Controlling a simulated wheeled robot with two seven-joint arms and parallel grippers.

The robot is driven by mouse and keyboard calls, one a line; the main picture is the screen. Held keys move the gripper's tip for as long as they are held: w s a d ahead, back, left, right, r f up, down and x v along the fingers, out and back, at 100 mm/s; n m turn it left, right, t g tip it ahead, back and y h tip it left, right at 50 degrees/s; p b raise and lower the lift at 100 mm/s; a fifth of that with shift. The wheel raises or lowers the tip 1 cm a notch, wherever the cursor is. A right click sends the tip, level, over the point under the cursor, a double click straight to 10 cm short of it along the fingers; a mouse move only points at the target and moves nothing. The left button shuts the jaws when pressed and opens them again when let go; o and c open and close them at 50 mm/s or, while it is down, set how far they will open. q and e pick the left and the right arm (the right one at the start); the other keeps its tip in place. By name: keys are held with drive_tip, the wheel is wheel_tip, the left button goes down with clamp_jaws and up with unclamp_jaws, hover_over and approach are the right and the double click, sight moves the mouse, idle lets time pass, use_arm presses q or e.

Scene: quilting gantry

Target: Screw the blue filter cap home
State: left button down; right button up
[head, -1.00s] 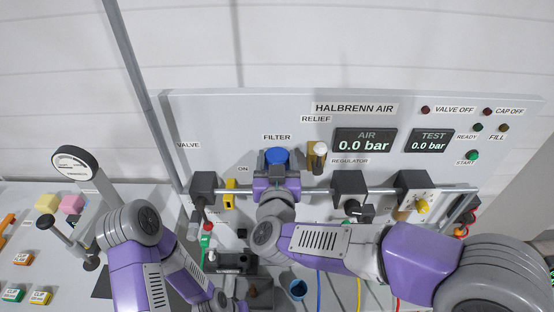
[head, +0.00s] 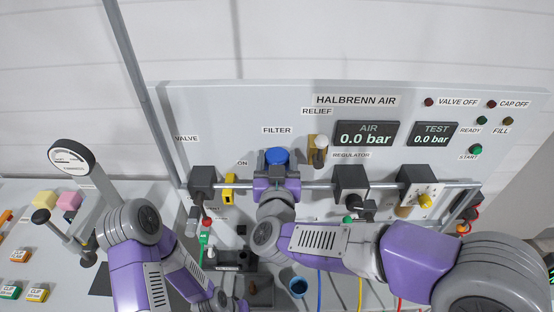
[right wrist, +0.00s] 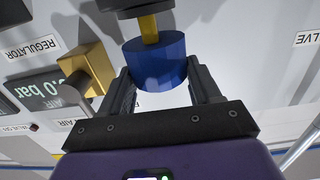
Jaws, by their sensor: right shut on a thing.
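The blue filter cap (head: 277,156) shows under the FILTER label on the panel, at the air line. It also shows in the right wrist view (right wrist: 155,62), between my two fingers. There, a brass stem (right wrist: 149,28) runs between the cap and a dark block (right wrist: 140,6). My right gripper (head: 277,172) is shut on the cap, its fingers on either side in the right wrist view (right wrist: 160,80). Whether the cap is fully seated I cannot tell. My left arm comes in at the lower left of the head view; its gripper is out of view.
The brass relief valve (head: 319,150) stands close right of the cap. The AIR display (head: 365,135) reads 0.0 bar; the CAP OFF lamp (head: 491,104) looks dark red.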

drive_tip(key=shift+f+b, duration=0.95)
drive_tip(key=shift+f, duration=0.25)
drive_tip(key=o, duration=1.1)
drive_tip(key=shift+s, duration=0.1)
drive_tip(key=s, duration=0.7)
drive_tip(key=shift+s+r+b, duration=0.15)
drive_tip(key=shift+s+b, duration=0.05)
drive_tip(key=shift+b, duration=0.15)
